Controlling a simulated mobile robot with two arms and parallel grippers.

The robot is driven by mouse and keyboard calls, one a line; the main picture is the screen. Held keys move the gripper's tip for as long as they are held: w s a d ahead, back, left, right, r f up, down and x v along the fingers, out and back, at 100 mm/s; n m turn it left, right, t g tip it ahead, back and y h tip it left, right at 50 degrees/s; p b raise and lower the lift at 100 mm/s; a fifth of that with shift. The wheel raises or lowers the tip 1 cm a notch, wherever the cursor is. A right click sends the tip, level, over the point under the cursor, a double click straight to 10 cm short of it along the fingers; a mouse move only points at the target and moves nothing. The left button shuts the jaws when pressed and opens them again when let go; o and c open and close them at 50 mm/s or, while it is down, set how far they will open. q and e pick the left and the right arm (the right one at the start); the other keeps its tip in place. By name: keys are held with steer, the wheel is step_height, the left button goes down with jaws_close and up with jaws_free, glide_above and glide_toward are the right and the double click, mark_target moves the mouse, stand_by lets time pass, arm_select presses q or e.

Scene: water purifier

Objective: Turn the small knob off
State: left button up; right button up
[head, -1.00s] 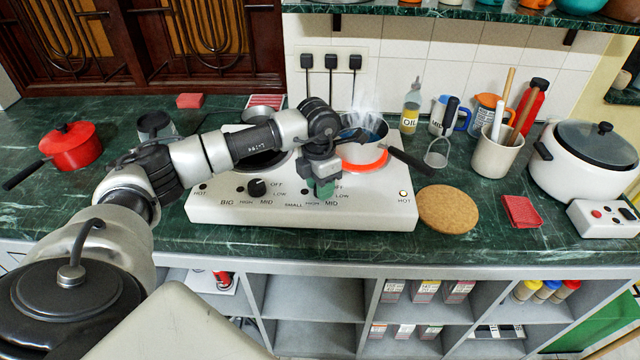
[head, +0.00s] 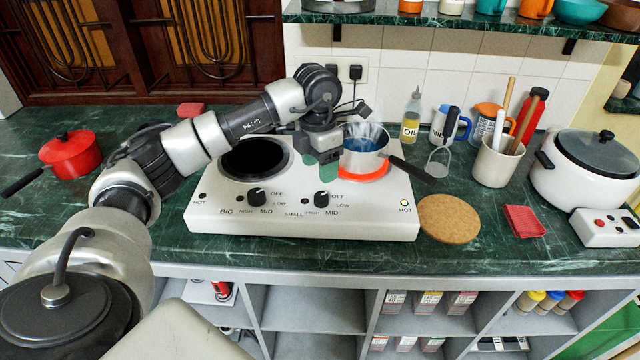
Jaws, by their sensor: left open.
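The small knob (head: 322,199) is a black dial on the front of the white two-burner stove (head: 290,229), with OFF, LOW, MID and HIGH printed around it. The exact setting is hard to read. My left gripper (head: 322,168) has green fingertips and is open and empty. It hangs above and behind the small knob, apart from it in the picture. The small burner (head: 370,178) glows red-orange under a steaming metal pot (head: 366,163), and the right HOT lamp (head: 405,203) is lit. My right gripper is out of view.
The big knob (head: 257,197) sits left of the small one, before the dark big burner (head: 253,157). The pot's black handle (head: 411,168) sticks out to the right. A cork mat (head: 449,218) lies right of the stove. The counter's front edge is clear.

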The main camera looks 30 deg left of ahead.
arm_select(q)
steer(key=shift+r, duration=1.35)
